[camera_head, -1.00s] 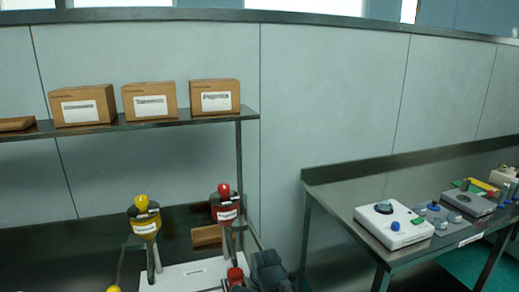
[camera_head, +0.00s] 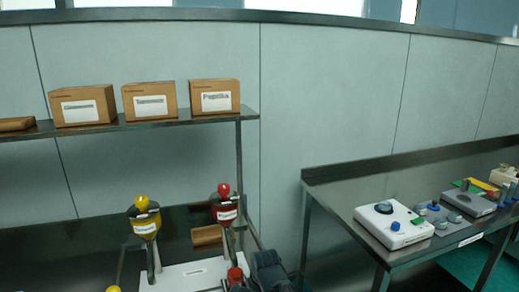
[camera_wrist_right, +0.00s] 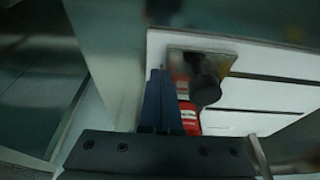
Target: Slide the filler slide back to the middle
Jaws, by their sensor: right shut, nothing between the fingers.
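A yellow filler (camera_head: 146,222) and a red filler (camera_head: 226,212) stand upright on a white base (camera_head: 185,275) at the bottom of the head view. Each has a round knob on top. A lower red knob (camera_head: 235,276) sits in front of the red filler, beside my right arm. In the right wrist view my right gripper (camera_wrist_right: 159,82) is shut and empty. Its fingers are just left of a red part (camera_wrist_right: 185,105) with a white label; I cannot tell whether they touch. A dark round knob (camera_wrist_right: 205,82) is close by. I cannot clearly make out the slide. My left gripper is not in view.
A shelf (camera_head: 180,122) with cardboard boxes (camera_head: 148,100) is above the fillers. A metal table (camera_head: 350,205) at the right carries a white device (camera_head: 394,226) and other instruments. A gap separates the two tables.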

